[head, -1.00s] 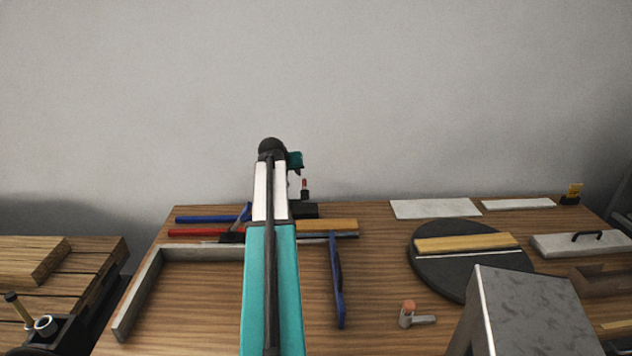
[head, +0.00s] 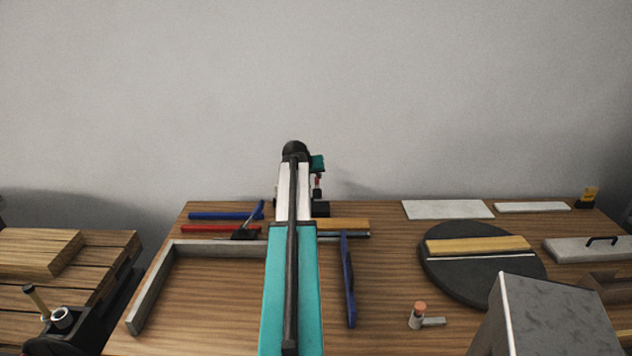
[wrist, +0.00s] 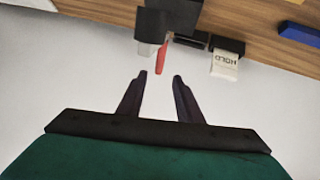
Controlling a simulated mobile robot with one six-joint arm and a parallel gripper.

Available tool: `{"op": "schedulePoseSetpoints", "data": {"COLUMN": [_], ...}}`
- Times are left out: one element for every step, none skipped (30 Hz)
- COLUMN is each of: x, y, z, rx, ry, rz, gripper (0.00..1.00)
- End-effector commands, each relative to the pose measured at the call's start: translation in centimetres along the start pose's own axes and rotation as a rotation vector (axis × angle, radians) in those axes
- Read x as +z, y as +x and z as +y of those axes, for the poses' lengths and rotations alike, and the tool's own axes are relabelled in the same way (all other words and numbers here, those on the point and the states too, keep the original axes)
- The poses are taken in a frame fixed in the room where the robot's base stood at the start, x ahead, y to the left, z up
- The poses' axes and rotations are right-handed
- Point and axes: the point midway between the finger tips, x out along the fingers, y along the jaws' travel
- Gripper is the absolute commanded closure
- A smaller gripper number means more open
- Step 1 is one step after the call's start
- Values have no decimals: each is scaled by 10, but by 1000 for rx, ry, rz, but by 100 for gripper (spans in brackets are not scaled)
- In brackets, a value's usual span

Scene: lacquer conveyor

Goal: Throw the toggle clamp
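The toggle clamp, as far as I can tell, is the dark unit with a red-tipped handle at the back of the bench. In the head view its black base (head: 321,209) shows just right of my arm, partly hidden by it. In the wrist view its red handle (wrist: 161,57) points toward my fingers, beside a black body (wrist: 168,22) and a pale tag (wrist: 225,65) reading HOLD. My gripper (wrist: 160,76) is open and empty. Its fingertips are just short of the red tip, which lines up with the gap between them. In the head view the fingers are hard to make out.
Blue (head: 225,216) and red (head: 220,228) bars and a black-based lever piece (head: 246,233) lie left of my arm. A blue-handled tool (head: 348,280), a round black plate (head: 440,265) and a grey block (head: 555,315) are to the right. The wall is behind.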

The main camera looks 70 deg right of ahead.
Motion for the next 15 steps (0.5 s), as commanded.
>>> {"op": "schedulePoseSetpoints", "data": {"x": [-2,-2,-2,-2,-2,-2,-2,-2,-2,-2,-2,-2,-2,-2,-2], "y": [8,13,18,22,26,32,36,40,45,49,53,58,62,66,70], "z": [0,0,0,0,0,0,0,0,0,0,0,0,0,-1,0], "rx": [0,0,0,0,0,0,0,0,0,0,0,0,0,0,0], "ry": [0,0,0,0,0,0,0,0,0,0,0,0,0,0,0], "rz": [-2,-3,-3,-2,-1,-2,-3,-3,-2,-1,-1,-2,-3,-2,-1], "gripper": [67,67,67,67,67,67,67,67,67,67,67,67,67,67,67]}}
